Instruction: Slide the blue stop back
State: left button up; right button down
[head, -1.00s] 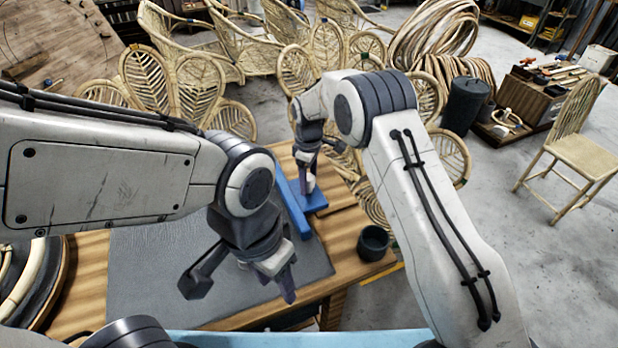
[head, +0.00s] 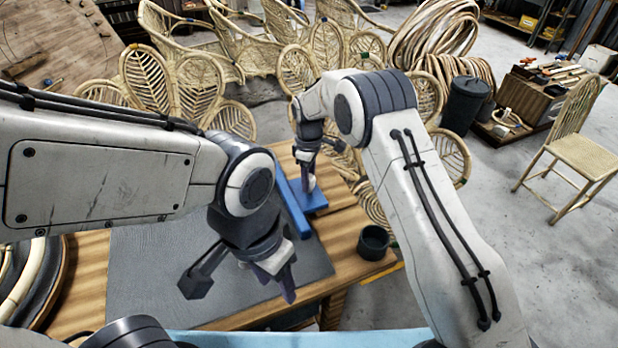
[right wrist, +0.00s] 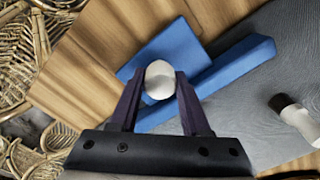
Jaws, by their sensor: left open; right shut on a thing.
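The blue stop (head: 317,200) lies on the wooden table at the far edge of the grey mat, beside a long blue rail (head: 292,202). Its flat blue body also shows in the right wrist view (right wrist: 176,50). My right gripper (head: 308,183) is over the stop and shut on its white knob (right wrist: 160,80), with one finger on each side of it in the right wrist view. My left gripper (head: 238,285) is open and empty above the grey mat (head: 150,265), well to the near side of the stop.
A dark cup (head: 373,243) stands near the table's right edge (head: 345,262). In the right wrist view a white and black object (right wrist: 295,118) lies over the mat. Rattan chairs (head: 225,45) crowd behind the table. The mat's left part is clear.

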dwell(0.8)
jog(key=w+d, duration=0.1)
jog(key=d, duration=0.2)
jog(key=w+d, duration=0.1)
jog(key=d, duration=0.2)
jog(key=w+d, duration=0.2)
jog(key=d, duration=0.1)
jog(key=shift+r+p, duration=0.15)
jog(key=shift+p, duration=0.2)
jog(key=shift+d, duration=0.1)
jog(key=c, duration=0.5)
grip_release()
jog(key=shift+c, duration=0.2)
jog(key=shift+o, duration=0.9)
jog(key=shift+d, duration=0.1)
jog(key=shift+s, duration=0.1)
jog(key=shift+a, duration=0.2)
jog(key=shift+r, duration=0.1)
notch_tip(320, 180, up, 10)
jog(key=shift+b, duration=0.4)
